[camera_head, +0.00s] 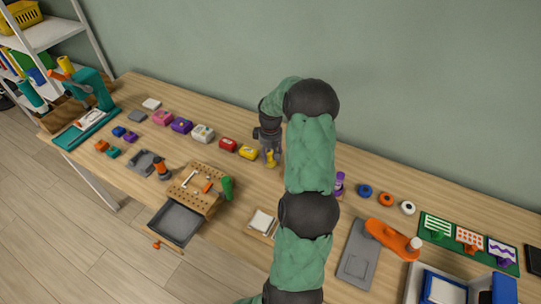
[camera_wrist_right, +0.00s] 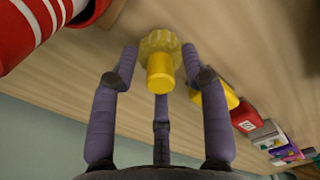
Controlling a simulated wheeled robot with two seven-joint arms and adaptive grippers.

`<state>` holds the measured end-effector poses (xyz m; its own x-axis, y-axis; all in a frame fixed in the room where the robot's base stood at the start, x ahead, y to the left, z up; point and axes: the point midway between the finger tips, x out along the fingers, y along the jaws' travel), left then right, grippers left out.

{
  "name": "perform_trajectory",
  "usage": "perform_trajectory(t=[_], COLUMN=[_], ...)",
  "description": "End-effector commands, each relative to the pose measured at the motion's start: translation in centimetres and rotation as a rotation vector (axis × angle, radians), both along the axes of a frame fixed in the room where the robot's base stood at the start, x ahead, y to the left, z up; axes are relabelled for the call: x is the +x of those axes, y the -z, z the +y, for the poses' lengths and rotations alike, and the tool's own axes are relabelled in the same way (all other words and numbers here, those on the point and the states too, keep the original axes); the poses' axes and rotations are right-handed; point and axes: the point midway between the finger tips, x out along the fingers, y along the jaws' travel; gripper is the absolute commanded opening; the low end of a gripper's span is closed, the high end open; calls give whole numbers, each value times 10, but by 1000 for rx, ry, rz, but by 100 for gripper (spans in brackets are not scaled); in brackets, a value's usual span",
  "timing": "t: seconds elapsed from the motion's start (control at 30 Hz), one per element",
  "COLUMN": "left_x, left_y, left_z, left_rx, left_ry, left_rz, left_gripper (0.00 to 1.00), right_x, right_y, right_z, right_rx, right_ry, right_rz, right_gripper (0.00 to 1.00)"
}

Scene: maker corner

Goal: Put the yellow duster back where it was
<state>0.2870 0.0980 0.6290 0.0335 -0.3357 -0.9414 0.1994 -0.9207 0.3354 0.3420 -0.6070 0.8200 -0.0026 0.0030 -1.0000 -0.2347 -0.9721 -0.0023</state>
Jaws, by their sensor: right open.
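The yellow duster (camera_head: 271,160) stands on the wooden table beside the row of small coloured boxes, just below my right gripper (camera_head: 268,142). In the right wrist view the duster (camera_wrist_right: 160,68) shows a ribbed yellow head and a plain round stub pointing towards the palm. My right gripper (camera_wrist_right: 160,60) is open, with its fingers spread on either side of the duster. I cannot tell whether any finger touches it. My left gripper is not in view.
A yellow box (camera_head: 248,153) and a red box (camera_head: 228,145) stand close left of the duster. A red-and-white striped thing (camera_wrist_right: 35,30) is near in the wrist view. The pegboard block (camera_head: 196,190) is in front-left.

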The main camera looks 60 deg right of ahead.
Motion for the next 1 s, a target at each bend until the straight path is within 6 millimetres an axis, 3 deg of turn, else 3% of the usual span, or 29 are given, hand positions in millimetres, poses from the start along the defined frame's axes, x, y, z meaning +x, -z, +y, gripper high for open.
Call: perform_trajectory(t=[0.5, 0.7, 1.0], left_x=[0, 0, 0], left_y=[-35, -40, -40], left_z=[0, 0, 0], left_rx=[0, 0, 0], left_ry=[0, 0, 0], left_rz=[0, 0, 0], left_gripper=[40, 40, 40], right_x=[1, 1, 0], right_y=[-97, -115, -117], right_z=[-1, -1, -1], right_rx=[-4, -2, -1], right_ry=[-1, 0, 0], right_rz=[-3, -1, -2], right_gripper=[46, 46, 46])
